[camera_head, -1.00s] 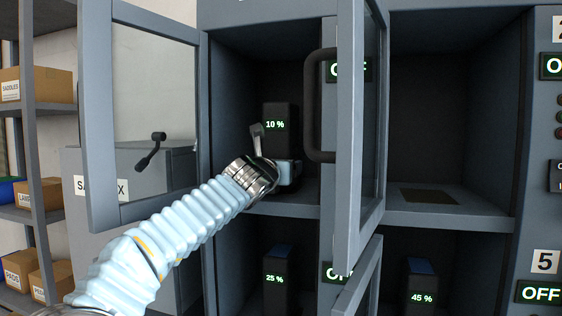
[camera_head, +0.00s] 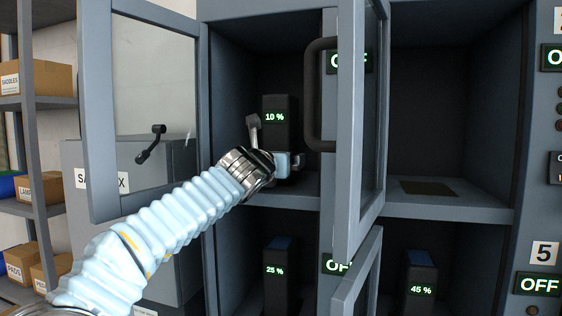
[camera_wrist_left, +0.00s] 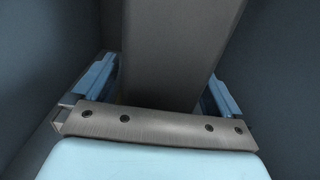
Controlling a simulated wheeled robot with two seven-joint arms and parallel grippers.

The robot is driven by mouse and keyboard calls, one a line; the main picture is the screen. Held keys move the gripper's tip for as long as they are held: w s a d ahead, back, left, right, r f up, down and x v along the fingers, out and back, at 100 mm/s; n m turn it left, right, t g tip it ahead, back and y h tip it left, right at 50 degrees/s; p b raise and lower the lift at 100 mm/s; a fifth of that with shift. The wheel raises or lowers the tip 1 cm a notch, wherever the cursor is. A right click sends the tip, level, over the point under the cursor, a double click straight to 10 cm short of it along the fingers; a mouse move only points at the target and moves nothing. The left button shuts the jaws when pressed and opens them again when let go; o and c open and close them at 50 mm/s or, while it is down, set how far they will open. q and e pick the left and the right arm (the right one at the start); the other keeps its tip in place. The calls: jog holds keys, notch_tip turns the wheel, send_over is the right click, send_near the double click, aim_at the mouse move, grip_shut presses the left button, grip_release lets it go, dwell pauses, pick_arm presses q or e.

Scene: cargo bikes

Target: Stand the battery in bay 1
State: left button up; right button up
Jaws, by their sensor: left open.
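The battery (camera_head: 279,112) is a dark upright block with a green "10 %" readout. It stands upright in the upper left bay (camera_head: 305,200), whose number I cannot see. My left gripper (camera_head: 287,163) reaches into this bay at the battery's lower part. In the left wrist view the battery (camera_wrist_left: 165,55) rises between the two open blue fingers (camera_wrist_left: 158,88), with a visible gap at each side. The battery's base is mostly hidden behind the gripper. My right gripper is in neither view.
The bay's glazed door (camera_head: 153,110) stands open at left; another open door (camera_head: 352,140) stands close right of my gripper. The upper right bay (camera_head: 455,205) is empty. Batteries reading 25 % (camera_head: 277,275) and 45 % (camera_head: 421,280) stand below. Shelves with boxes (camera_head: 52,80) are far left.

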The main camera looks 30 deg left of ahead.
pick_arm(q)
jog(key=b+v, duration=0.1)
jog(key=v, duration=0.9)
jog(key=shift+s, duration=0.1)
